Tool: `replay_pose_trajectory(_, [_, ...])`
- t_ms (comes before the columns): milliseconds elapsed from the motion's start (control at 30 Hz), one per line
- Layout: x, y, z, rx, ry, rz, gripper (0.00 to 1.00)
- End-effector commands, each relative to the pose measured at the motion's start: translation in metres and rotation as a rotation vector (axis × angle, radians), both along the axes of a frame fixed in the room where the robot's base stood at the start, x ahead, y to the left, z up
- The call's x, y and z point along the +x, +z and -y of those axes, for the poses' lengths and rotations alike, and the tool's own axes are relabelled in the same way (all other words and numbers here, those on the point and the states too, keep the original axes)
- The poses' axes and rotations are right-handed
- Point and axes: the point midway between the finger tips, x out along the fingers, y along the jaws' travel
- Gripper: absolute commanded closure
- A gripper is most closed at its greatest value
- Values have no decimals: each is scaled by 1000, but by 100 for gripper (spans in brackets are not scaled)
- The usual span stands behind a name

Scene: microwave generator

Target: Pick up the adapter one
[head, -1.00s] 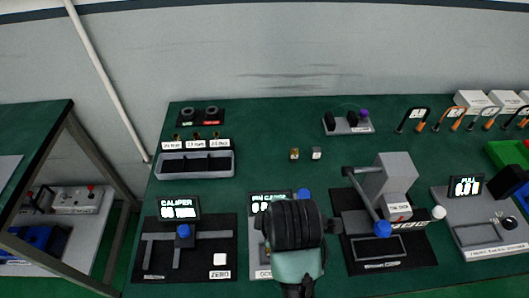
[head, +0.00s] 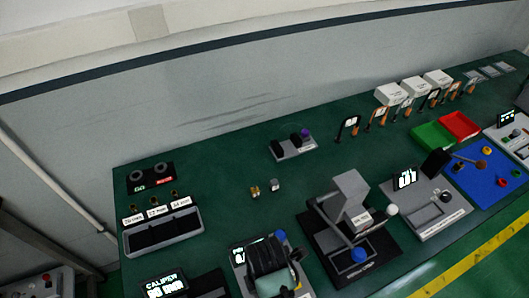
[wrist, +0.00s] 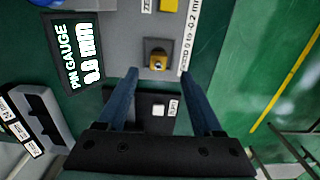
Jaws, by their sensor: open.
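No label naming adapter one is readable. Two small blocks, one brass-coloured (head: 254,192) and one silver (head: 274,185), stand side by side on the green bench (head: 225,215) in the head view; I cannot tell whether either is the adapter. My gripper (wrist: 157,76) is open in the wrist view, with nothing held between its blue fingers. Ahead of its fingertips is a grey pin gauge station with a brass round piece in a dark square seat (wrist: 157,56). In the head view my arm hides part of that station, and the fingers cannot be made out.
The pin gauge display (wrist: 78,58) is left of my fingers in the wrist view. Green bench is bare around the two blocks.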

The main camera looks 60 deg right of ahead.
Motion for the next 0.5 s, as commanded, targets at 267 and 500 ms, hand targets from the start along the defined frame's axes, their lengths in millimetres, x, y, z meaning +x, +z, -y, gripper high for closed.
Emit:
replay_pose_trajectory(267, [0, -20, 1, 1, -1, -2, 32])
replay_pose_trajectory(500, [1, -49, 2, 0, 0, -1, 32])
